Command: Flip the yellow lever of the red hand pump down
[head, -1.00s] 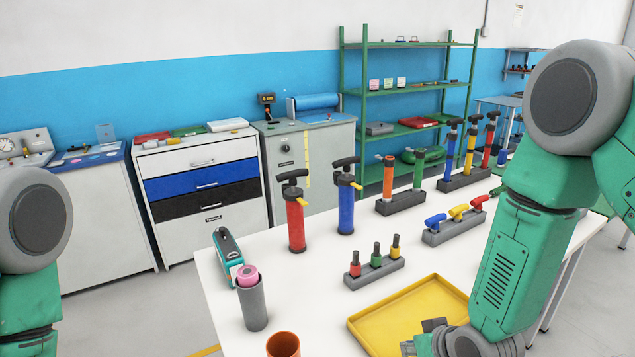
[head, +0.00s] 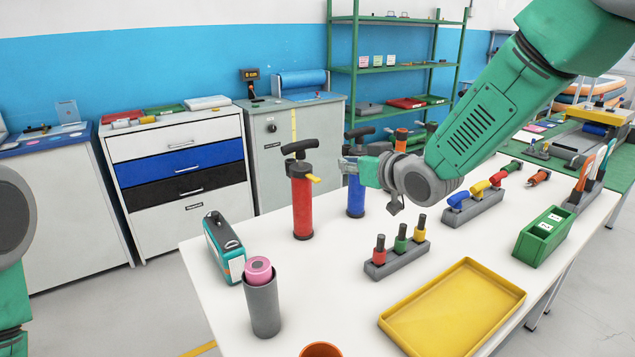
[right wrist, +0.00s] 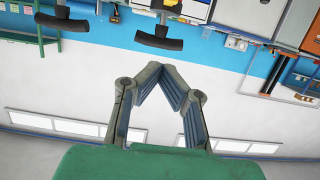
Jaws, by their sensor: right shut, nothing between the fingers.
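The red hand pump (head: 303,209) stands upright on the white table, with a black T-handle on top. Its yellow lever (head: 314,179) sticks out to the right near the pump's top. My right gripper (head: 345,166) is shut and empty, to the right of the lever and apart from it in the picture. It partly covers the blue pump (head: 356,201). In the right wrist view the fingers (right wrist: 158,72) meet at their tips. Two dark T-handles (right wrist: 160,39) show beyond them; which pump each belongs to is hard to tell. My left gripper is out of view.
A teal box (head: 224,247) and a grey tube (head: 264,308) with a pink roll stand left. A grey holder (head: 398,262) with several coloured plugs, a yellow tray (head: 453,307) and a green bin (head: 543,237) lie right. The table in front of the red pump is clear.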

